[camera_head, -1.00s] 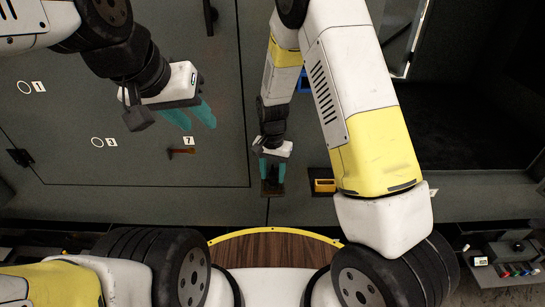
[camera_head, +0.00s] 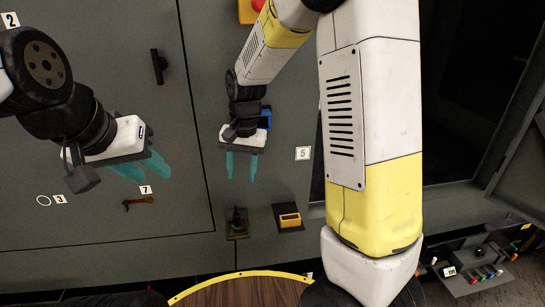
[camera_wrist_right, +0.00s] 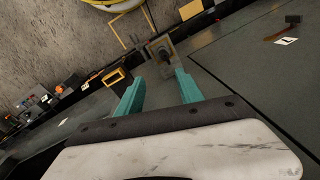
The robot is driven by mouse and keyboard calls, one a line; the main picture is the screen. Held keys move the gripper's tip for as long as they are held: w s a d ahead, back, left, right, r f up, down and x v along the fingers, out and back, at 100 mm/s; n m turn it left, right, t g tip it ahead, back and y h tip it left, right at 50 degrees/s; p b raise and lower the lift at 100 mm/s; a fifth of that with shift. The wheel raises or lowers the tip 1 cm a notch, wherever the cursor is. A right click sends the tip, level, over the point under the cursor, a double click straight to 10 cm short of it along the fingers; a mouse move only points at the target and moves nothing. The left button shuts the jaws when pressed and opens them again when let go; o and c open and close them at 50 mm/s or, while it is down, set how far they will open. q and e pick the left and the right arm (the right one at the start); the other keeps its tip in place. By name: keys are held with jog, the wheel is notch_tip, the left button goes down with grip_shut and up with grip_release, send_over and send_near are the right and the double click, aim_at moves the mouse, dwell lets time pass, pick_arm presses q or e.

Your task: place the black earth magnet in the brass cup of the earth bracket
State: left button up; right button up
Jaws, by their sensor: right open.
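A small brownish plate (camera_head: 237,234), which looks like the earth bracket, is low on the grey panel. A dark knob-like piece (camera_head: 236,216) stands on it; it may be the black earth magnet, and the brass cup cannot be made out. The right wrist view shows this dark piece (camera_wrist_right: 162,52) on its plate (camera_wrist_right: 160,44), beyond the fingertips. My right gripper (camera_head: 242,178) is open and empty, apart from the bracket; its teal fingers also show in the wrist view (camera_wrist_right: 160,82). My left gripper (camera_head: 146,175) hangs at the left with its teal fingers apart and empty.
A yellow-rimmed holder (camera_head: 289,219) sits just right of the bracket. A red-brown hammer-like tool (camera_head: 138,204) is by label 7. A black handle (camera_head: 158,66) is on the panel door. A box with coloured parts (camera_head: 473,268) stands at the lower right.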

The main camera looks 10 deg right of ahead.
jog(key=s+d+r+n+t, duration=0.1)
jog(key=s+d+r+t, duration=0.1)
jog(key=s+d+r, duration=0.3)
jog(key=s+d+r+n+t+y, duration=0.1)
jog(key=s+d+r+n+t, duration=0.1)
jog(key=s+d+r, duration=0.4)
jog(key=s+r+t, duration=0.1)
jog(key=s+r, duration=0.3)
jog(key=s, duration=0.2)
jog(key=shift+s+d+n, duration=0.15)
jog(key=shift+s+n, duration=0.15)
jog(key=shift+s, duration=0.1)
jog(key=shift+c, duration=0.8)
